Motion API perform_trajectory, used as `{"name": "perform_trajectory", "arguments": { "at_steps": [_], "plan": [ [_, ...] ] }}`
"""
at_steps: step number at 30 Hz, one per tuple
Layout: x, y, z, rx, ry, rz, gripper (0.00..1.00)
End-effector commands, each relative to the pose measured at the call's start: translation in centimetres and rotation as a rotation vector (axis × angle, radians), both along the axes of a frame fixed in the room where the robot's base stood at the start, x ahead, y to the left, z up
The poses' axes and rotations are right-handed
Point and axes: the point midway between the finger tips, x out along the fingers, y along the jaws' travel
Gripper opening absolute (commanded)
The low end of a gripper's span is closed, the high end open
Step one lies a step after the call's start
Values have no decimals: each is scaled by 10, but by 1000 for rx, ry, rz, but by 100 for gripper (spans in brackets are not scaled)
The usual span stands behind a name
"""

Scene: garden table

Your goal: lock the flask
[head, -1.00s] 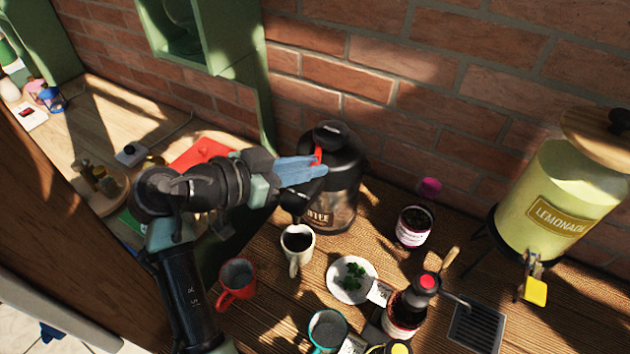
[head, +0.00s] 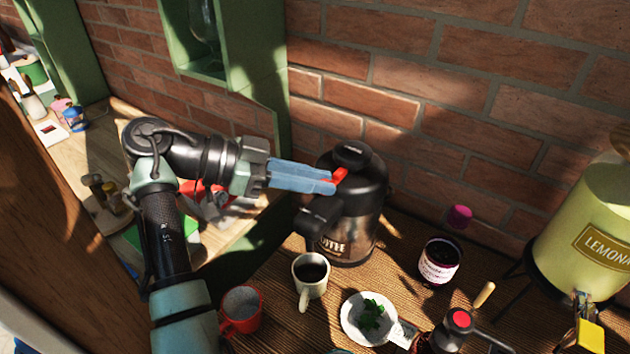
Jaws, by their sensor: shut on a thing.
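The flask is a large dark coffee flask (head: 352,225) with a black lid, standing upright on the wooden table near the brick wall. A red lever (head: 341,175) sits at its top. My gripper (head: 331,184) has its blue fingers at the lever, on the left side of the lid. The fingers are closed, with the red lever at their tips. The fingers hide part of the lever and of the flask's upper left side.
A cream cup of dark coffee (head: 311,275) stands just in front of the flask, with a red mug (head: 241,309) to its left. A white plate with green leaves (head: 368,318), a dark jar (head: 438,262) and a lemonade dispenser (head: 590,245) stand to the right. A green shelf (head: 236,60) hangs at upper left.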

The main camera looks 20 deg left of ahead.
Motion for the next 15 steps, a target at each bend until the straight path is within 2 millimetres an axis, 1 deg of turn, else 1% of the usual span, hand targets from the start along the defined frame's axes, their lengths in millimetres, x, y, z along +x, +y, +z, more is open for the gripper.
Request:
{"name": "perform_trajectory", "arguments": {
  "at_steps": [7, 8, 9, 12, 15],
  "plan": [
    [0, 0, -1, 1, 4, 0, 0],
    [0, 0, -1, 1, 4, 0, 25],
    [0, 0, -1, 1, 4, 0, 32],
    [0, 0, -1, 1, 2, -1, 50],
    [0, 0, -1, 1, 2, -1, 50]
  ]
}}
